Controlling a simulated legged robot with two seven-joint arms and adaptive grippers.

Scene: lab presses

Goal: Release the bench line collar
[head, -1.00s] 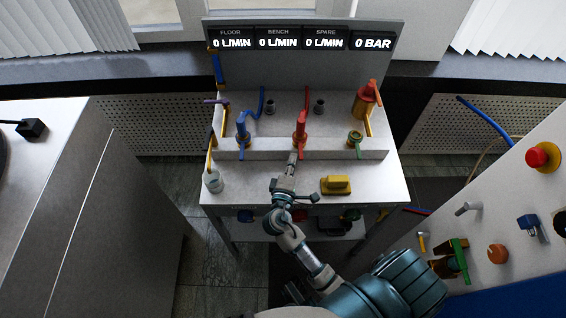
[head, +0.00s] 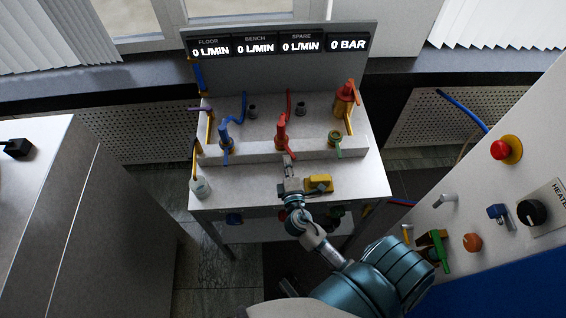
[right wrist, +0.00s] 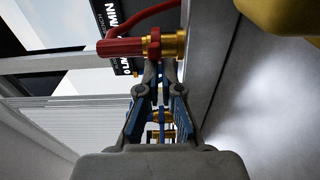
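The bench line is the middle red valve (head: 281,132) on the grey ledge, below the BENCH readout (head: 255,45). A red hose rises behind it. In the right wrist view its brass fitting (right wrist: 174,44) carries a red ring collar (right wrist: 153,43) and a red handle (right wrist: 118,47). My right gripper (head: 287,158) is just in front of this valve. In the right wrist view its narrow fingertips (right wrist: 160,68) sit right below the collar, close together. Contact and grip there are unclear. My left gripper is out of view.
A blue valve (head: 225,135) stands left and a green-ringed brass fitting (head: 335,138) right. A yellow block (head: 318,184) lies close right of my gripper. A control panel (head: 470,215) is at right.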

